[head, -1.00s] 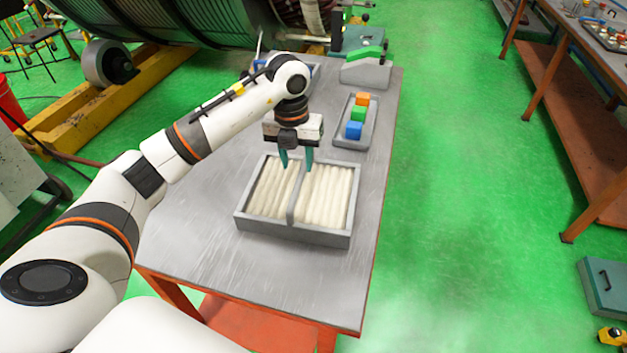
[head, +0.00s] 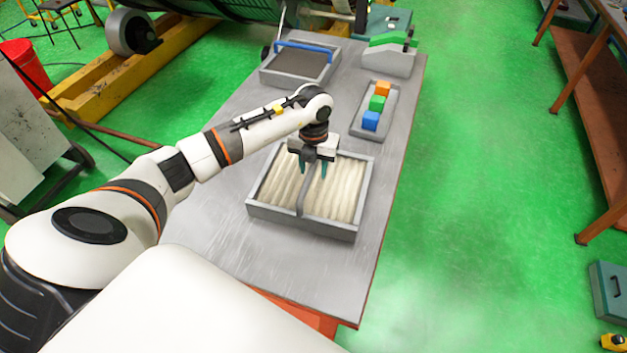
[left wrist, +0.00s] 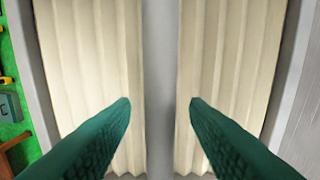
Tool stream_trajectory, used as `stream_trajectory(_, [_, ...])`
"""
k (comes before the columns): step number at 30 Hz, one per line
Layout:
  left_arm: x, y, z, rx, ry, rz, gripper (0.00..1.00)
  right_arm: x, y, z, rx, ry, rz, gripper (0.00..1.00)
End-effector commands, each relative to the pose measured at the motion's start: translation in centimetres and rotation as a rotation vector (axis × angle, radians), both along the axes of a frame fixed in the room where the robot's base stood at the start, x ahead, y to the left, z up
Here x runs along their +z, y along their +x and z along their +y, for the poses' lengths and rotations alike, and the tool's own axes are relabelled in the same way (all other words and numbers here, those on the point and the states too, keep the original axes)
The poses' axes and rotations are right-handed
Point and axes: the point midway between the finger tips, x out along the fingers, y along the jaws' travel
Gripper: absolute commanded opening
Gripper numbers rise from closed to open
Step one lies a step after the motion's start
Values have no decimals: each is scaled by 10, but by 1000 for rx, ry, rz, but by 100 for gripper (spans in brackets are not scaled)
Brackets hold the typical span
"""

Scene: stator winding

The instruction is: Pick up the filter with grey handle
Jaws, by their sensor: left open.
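The filter with grey handle (head: 336,196) lies on the table, a grey frame around cream pleats. Its grey handle (head: 301,200) runs across the middle, from front to back. My left gripper (head: 313,173) is over the back half of this filter, pointing down, open and empty. In the left wrist view the handle (left wrist: 160,50) shows as a grey strip between the two green fingers, with pleats on both sides. I cannot tell how far down the fingertips reach beside it. My right gripper is not in view.
Behind stands another filter with a dark surface and blue handle (head: 305,47). A grey tray (head: 366,134) with orange, green and blue blocks is at the back right. A grey block with a green top (head: 388,60) stands beyond. The table front is clear.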

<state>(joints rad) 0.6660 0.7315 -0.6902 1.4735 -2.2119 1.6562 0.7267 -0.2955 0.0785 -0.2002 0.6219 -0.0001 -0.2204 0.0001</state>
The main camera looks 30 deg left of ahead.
Motion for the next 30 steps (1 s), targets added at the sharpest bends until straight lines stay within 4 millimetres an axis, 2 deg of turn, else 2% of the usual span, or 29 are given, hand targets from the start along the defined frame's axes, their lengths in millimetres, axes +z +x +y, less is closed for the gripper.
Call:
stream_trajectory(1, [-5,-1,0,0,-1,4,41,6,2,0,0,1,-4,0])
stream_trajectory(6, [-19,0,0,0,-1,0,41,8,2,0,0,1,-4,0])
stream_trajectory(12, [-20,0,0,-1,0,-1,41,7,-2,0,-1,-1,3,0])
stream_trajectory(14, [-20,0,0,-1,0,-1,33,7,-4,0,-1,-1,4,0])
stream_trajectory(20, [-20,0,0,-1,0,-1,1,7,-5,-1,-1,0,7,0])
stream_trajectory(30, [-19,0,0,-1,0,-1,0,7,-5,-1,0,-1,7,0])
